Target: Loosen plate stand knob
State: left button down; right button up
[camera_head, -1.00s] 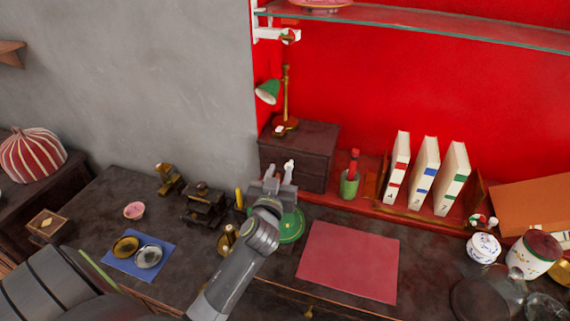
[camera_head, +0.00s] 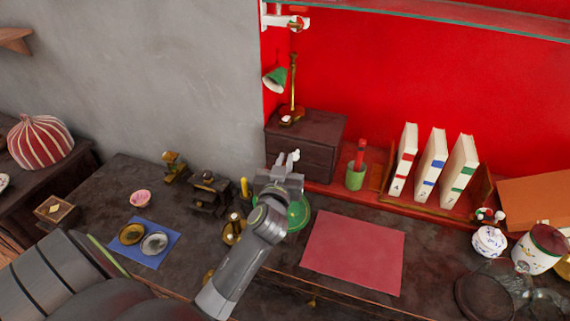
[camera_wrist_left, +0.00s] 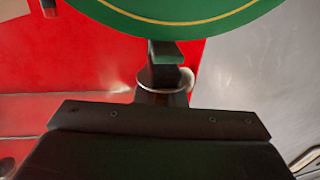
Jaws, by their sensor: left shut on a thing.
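A green plate (camera_head: 299,212) with a gold ring shows partly behind my left gripper in the head view. In the left wrist view the plate (camera_wrist_left: 190,14) fills the top edge, with a dark stand bracket (camera_wrist_left: 165,54) under it. A dark rounded knob (camera_wrist_left: 162,97) sits below the bracket, directly in front of the palm. My left gripper (camera_head: 291,160) is at the plate stand, its pale fingertips close together. It is shut on the knob, though the contact is blurred and partly hidden. My right gripper is not in view.
A small dark drawer chest (camera_head: 305,141) with a green lamp (camera_head: 276,79) stands behind the gripper. A brass item (camera_head: 234,230) and a yellow item (camera_head: 245,188) stand close left. A red mat (camera_head: 353,254) lies flat to the right, with nothing on it.

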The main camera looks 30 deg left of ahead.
pick_arm(q)
jog(key=n+g+y+b, duration=0.1)
jog(key=y+b, duration=0.1)
jog(key=n+g+y+b, duration=0.1)
jog(key=n+y+b, duration=0.1)
jog(key=b, duration=0.1)
jog(key=n+g+y+b, duration=0.1)
jog(key=b, duration=0.2)
jog(key=shift+s+a+f+n+g+y, duration=0.2)
jog(key=shift+f+n+g+y, duration=0.1)
jog(key=shift+g+y, duration=0.1)
jog(key=shift+s+a+r+n+g+y+b, duration=0.1)
jog(key=shift+r+n+g+y+b, duration=0.05)
jog(key=shift+n+g+y+b, duration=0.45)
jog(key=shift+a+r+n+g+y+b, duration=0.1)
jog(key=shift+n+g+y+b, duration=0.25)
jog(key=shift+g+b, duration=0.3)
jog(key=c, duration=1.5)
grip_release()
jog(key=shift+c, duration=0.2)
